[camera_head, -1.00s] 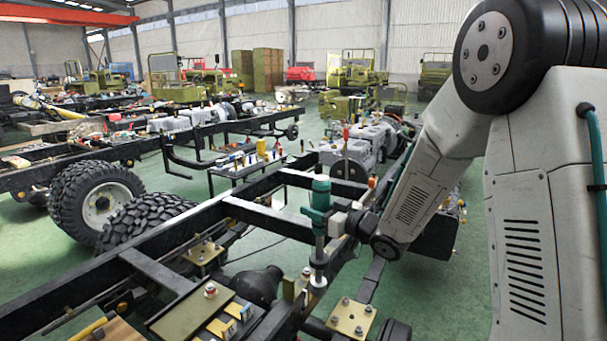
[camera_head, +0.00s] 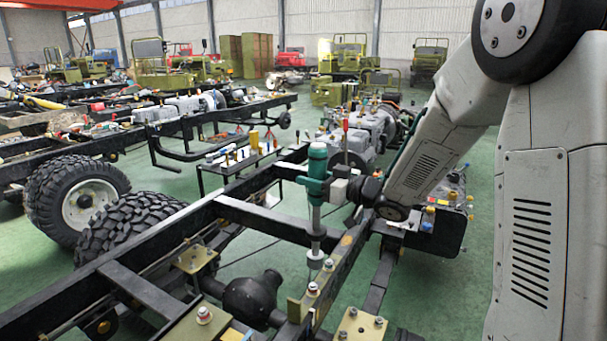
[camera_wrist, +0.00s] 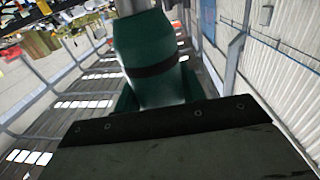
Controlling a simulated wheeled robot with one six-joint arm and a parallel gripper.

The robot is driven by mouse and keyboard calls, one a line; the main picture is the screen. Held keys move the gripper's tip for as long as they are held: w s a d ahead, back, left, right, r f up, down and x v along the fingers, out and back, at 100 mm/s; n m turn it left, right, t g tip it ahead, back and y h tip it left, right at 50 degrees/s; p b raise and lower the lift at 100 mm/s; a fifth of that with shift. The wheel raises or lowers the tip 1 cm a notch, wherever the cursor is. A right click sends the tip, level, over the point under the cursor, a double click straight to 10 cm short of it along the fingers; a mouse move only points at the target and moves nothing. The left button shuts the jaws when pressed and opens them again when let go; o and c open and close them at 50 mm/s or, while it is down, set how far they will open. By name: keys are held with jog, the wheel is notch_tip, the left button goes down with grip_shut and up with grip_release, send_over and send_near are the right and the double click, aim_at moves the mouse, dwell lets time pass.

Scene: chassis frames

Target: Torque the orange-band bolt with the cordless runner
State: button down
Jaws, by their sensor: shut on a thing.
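My gripper (camera_head: 337,189) is shut on the cordless runner (camera_head: 317,163), a green tool with a grey shaft pointing down. The runner hangs upright over the black chassis rail, its socket end (camera_head: 316,259) close above the rail. Whether the socket touches anything there I cannot tell. A bolt with a reddish band (camera_head: 313,289) stands on the rail just in front of the socket. Another reddish-banded bolt (camera_head: 204,315) stands on a plate at lower left. No band is clearly orange at this size. In the wrist view the green runner body (camera_wrist: 150,60) fills the middle; its socket is hidden.
Black cross members (camera_head: 262,218) span the chassis. A brass plate with bolts (camera_head: 360,327) lies at the bottom. Large tyres (camera_head: 130,222) stand at left. A small table of tools (camera_head: 238,158) stands behind the chassis. Green floor (camera_head: 455,275) is clear at right.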

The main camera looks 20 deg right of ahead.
jog(key=shift+w+f, duration=0.1)
jog(key=shift+f, duration=0.05)
send_over(319, 219)
jog(key=x, duration=0.3)
notch_tip(319, 219, down, 4)
jog(key=shift+f, duration=1.45)
jog(key=shift+d, duration=0.15)
jog(key=shift+f, duration=1.7)
dwell(2.0)
jog(key=shift+s+f, duration=0.2)
jog(key=shift+s, duration=0.1)
dwell(1.6)
